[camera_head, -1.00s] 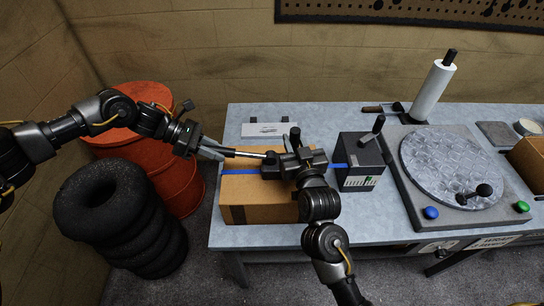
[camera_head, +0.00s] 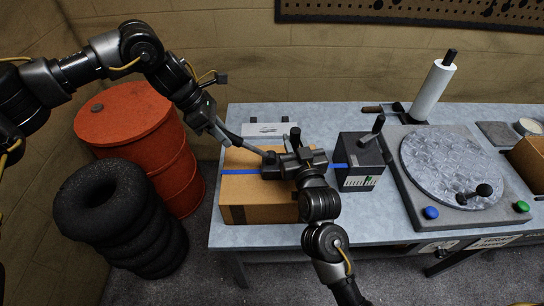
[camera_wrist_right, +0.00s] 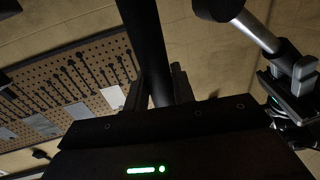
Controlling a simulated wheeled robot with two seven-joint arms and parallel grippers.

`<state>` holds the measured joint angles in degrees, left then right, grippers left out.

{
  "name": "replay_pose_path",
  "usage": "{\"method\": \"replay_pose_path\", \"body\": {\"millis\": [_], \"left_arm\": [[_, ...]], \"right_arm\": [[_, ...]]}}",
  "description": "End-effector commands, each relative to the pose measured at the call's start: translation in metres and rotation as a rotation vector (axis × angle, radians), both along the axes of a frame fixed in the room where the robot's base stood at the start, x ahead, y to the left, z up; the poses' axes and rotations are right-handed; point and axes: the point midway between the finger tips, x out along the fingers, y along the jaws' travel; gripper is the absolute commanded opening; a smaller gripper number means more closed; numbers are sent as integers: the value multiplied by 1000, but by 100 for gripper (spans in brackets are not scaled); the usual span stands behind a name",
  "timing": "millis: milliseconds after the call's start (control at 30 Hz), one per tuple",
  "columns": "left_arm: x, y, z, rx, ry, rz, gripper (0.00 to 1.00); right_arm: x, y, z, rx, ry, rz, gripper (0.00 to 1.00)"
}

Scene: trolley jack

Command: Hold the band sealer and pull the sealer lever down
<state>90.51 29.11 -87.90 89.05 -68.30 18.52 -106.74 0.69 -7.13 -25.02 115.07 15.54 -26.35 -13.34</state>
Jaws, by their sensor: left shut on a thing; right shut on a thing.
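The band sealer (camera_head: 272,171) is a dark tool over the top of the cardboard box. Its grey lever (camera_head: 248,148) runs from a dark pivot up and left to my left gripper (camera_head: 222,130). My left gripper is shut on the lever's outer end. My right gripper (camera_head: 294,150) is shut on the sealer's upright black handle (camera_head: 295,136). In the right wrist view the handle (camera_wrist_right: 150,50) rises between the fingers. The lever (camera_wrist_right: 258,32) and my left gripper (camera_wrist_right: 292,75) show there at upper right. Whether the sealer touches the box is hidden.
The cardboard box (camera_head: 245,190) with a blue band stands at the table's left end. A dark unit (camera_head: 358,178) stands right of it. A turntable (camera_head: 445,165) and a film roll (camera_head: 433,92) are further right. Tires (camera_head: 115,215) and an orange drum (camera_head: 150,135) stand left.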

Motion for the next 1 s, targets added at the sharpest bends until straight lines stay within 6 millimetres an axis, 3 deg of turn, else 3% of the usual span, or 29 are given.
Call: {"method": "replay_pose_path", "body": {"millis": [633, 667, 800, 1000], "left_arm": [[-1, -6, 5, 60, 1, -2, 0], [-1, -6, 5, 60, 1, -2, 29], [-1, -6, 6, 59, 0, -1, 47], [-1, -5, 6, 59, -1, 0, 47]], "right_arm": [[0, 1, -1, -1, 2, 3, 0], [0, 1, -1, -1, 2, 3, 0], [0, 1, -1, -1, 2, 3, 0], [0, 1, -1, -1, 1, 2, 0]]}}
